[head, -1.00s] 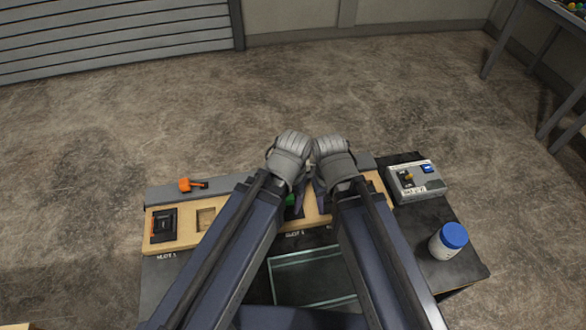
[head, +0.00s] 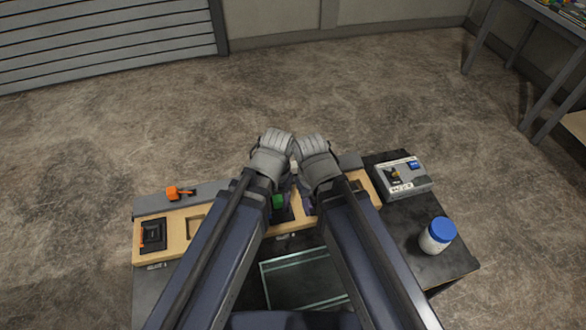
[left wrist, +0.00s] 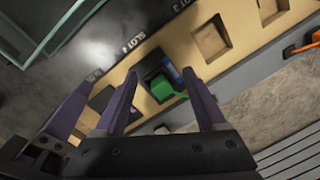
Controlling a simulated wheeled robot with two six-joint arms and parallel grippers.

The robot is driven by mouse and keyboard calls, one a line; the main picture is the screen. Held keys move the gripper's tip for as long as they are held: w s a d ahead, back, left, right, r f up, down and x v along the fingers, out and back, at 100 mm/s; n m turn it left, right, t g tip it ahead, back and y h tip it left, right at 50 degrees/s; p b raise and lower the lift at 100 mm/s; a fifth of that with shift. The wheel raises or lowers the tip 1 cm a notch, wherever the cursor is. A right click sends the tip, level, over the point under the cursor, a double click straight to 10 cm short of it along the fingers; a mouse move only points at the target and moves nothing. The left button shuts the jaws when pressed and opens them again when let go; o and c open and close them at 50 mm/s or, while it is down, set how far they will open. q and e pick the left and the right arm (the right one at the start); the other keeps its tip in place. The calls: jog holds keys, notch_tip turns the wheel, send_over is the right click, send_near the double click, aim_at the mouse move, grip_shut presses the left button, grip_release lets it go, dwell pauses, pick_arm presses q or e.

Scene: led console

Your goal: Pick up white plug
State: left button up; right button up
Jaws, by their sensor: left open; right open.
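I cannot make out a white plug in either view; the grippers and arms hide part of the board. The wooden board (head: 180,228) has a row of slots. A green piece (head: 278,202) sits in a dark slot near the middle; it also shows in the left wrist view (left wrist: 162,88) between purple fingers. My left gripper (head: 284,198) is open and empty above the board by the green piece. My right gripper (head: 304,200) is open, close beside the left one, its fingertips mostly hidden by its own hand.
An orange-handled tool (head: 178,192) lies on the grey strip behind the board. A black part (head: 153,235) fills the leftmost slot. A grey switch box (head: 402,180) and a blue-capped white jar (head: 437,236) stand at right. A glass-edged panel (head: 300,278) lies in front.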

aim_at(293, 164)
pick_arm(q)
jog(key=w+d+n, duration=0.2)
jog(key=w, duration=0.3)
jog(key=w+d+n, duration=0.1)
jog(key=w+n, duration=0.1)
jog(key=w, duration=0.4)
jog(key=w+d+r+n+h+p, duration=0.1)
jog(key=w+d+n, duration=0.1)
jog(key=w, duration=0.3)
jog(key=shift+w+d, duration=0.3)
jog(key=shift+w, duration=0.05)
notch_tip(293, 164, down, 3)
jog(key=b, duration=0.3)
jog(key=shift+r, duration=0.1)
jog(key=f+b, duration=0.5)
jog(key=shift+w+a+f, duration=0.1)
jog(key=shift+w+a, duration=0.05)
jog(key=shift+w, duration=0.15)
pick_arm(e)
notch_tip(293, 164, down, 7)
jog(key=shift+r, duration=0.2)
pick_arm(q)
jog(key=shift+c, duration=0.2)
grip_shut()
